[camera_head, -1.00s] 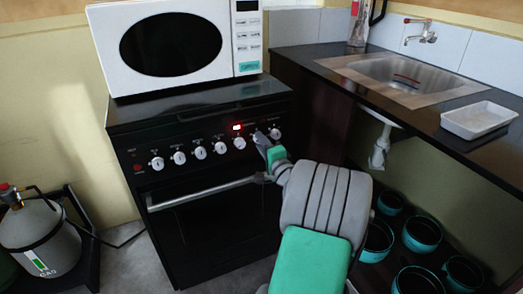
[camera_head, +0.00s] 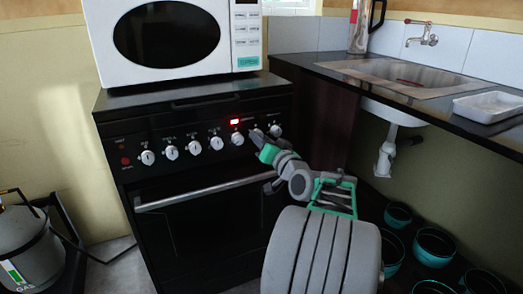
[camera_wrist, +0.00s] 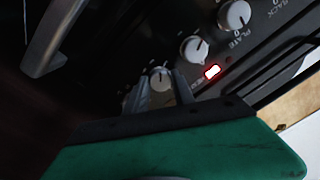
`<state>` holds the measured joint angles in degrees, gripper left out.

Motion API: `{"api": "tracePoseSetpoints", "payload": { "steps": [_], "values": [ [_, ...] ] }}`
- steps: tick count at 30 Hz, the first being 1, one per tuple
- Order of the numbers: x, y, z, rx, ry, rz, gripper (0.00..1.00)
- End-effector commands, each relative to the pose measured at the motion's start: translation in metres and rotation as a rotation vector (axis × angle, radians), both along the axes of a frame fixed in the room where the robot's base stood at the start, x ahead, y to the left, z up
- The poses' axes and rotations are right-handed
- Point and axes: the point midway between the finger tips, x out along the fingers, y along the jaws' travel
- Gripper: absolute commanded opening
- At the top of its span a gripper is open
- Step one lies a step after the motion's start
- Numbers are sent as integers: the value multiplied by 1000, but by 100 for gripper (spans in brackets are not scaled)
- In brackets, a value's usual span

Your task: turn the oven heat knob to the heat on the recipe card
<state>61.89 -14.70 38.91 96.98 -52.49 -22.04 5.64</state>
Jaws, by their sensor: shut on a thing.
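The black oven (camera_head: 205,205) has a row of white knobs on its front panel. My gripper (camera_head: 257,136) is at the second knob from the right, just right of the knob below the red display (camera_head: 234,122). In the wrist view, my gripper (camera_wrist: 161,90) has its fingers on either side of a small white knob (camera_wrist: 160,77) with a dark pointer line, and is shut on it. The neighbouring knob (camera_wrist: 195,48) is clear of the fingers. The held knob's label is too small to read. I cannot make out a recipe card.
A white microwave (camera_head: 170,40) stands on the oven. The oven door handle (camera_head: 205,191) runs below the knobs. To the right are a counter with a sink (camera_head: 400,75), a white tray (camera_head: 490,106) and teal pots (camera_head: 435,245) below. A gas cylinder (camera_head: 25,245) stands at the left.

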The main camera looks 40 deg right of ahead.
Motion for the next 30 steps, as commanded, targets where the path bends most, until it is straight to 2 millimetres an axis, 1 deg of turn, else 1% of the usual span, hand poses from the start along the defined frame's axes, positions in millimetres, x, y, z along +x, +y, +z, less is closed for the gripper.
{"api": "tracePoseSetpoints", "payload": {
  "steps": [1, 6, 13, 21, 30],
  "values": [
    [0, 0, -6, -39, 12, 0, 0],
    [0, 0, -3, -165, 49, 0, 0],
    [0, -1, -2, -286, 86, -1, 0],
    [0, -1, -1, -347, 105, 0, 0],
    [0, -1, -1, -354, 108, 1, 0]
  ]
}}
